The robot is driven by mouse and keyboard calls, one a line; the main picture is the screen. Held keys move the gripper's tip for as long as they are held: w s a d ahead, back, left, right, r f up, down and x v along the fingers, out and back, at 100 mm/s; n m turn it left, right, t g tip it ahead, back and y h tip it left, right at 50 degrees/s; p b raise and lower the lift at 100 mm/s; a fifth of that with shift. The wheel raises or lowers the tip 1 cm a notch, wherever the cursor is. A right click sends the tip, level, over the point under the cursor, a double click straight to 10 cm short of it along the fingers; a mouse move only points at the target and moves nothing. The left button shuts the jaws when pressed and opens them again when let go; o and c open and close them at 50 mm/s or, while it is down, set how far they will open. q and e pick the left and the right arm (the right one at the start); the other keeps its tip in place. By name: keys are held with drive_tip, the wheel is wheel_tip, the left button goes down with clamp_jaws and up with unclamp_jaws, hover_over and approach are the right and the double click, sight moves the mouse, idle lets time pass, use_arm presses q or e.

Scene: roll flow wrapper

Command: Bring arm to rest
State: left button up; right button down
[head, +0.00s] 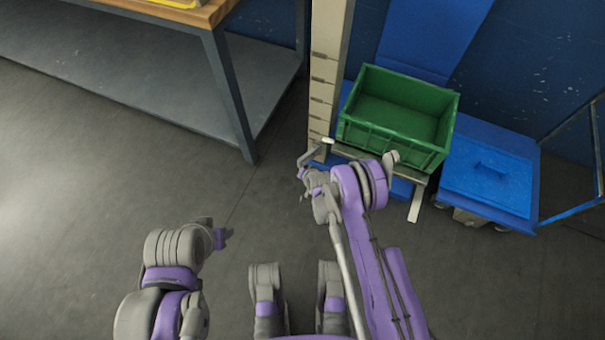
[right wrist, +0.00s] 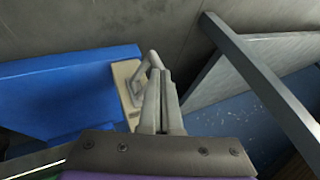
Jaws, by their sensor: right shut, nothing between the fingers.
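My right arm reaches forward in the head view, its gripper (head: 309,157) close to the lower part of the beige column (head: 325,75). In the right wrist view the right gripper's fingers (right wrist: 162,75) are together with nothing between them. A pale looped handle (right wrist: 148,70) on a beige block is just left of the fingertips there; I cannot tell whether they touch. My left arm is folded at the lower left of the head view. Its gripper end (head: 222,237) is small, and its fingers cannot be made out.
A green crate (head: 440,148) stands right of the column, with a blue lidded bin (head: 487,178) beside it. A workbench with a grey leg (head: 232,95) and a low shelf (head: 120,60) is at upper left. The floor (head: 80,200) at left is clear.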

idle(0.4)
drive_tip(key=s+d+r+n, duration=0.1)
drive_tip(key=s+d+r, duration=0.15)
drive_tip(key=r, duration=0.75)
drive_tip(key=s+d+r+n+g+h, duration=0.1)
drive_tip(key=s+d+r, duration=0.15)
drive_tip(key=r, duration=0.75)
drive_tip(key=s+d+r, duration=0.2)
drive_tip(key=d+r, duration=0.1)
drive_tip(key=r, duration=0.7)
drive_tip(key=s+d+r+n+g, duration=0.1)
drive_tip(key=s+d+r, duration=0.15)
drive_tip(key=s, duration=0.65)
drive_tip(key=s+d+r+n+h, duration=0.15)
drive_tip(key=s+r, duration=0.25)
drive_tip(key=s, duration=0.4)
drive_tip(key=s+d+r+n+g, duration=0.1)
drive_tip(key=s+d+r, duration=0.15)
drive_tip(key=s, duration=0.65)
use_arm(q)
wheel_tip(320, 180, up, 26)
drive_tip(key=w+t+p, duration=0.1)
drive_tip(key=p, duration=2.1)
drive_tip(key=shift+w+p, duration=0.15)
drive_tip(key=shift+p, duration=0.25)
use_arm(e)
wheel_tip(320, 180, up, 26)
drive_tip(key=w+t, duration=0.1)
drive_tip(key=shift+w, duration=0.3)
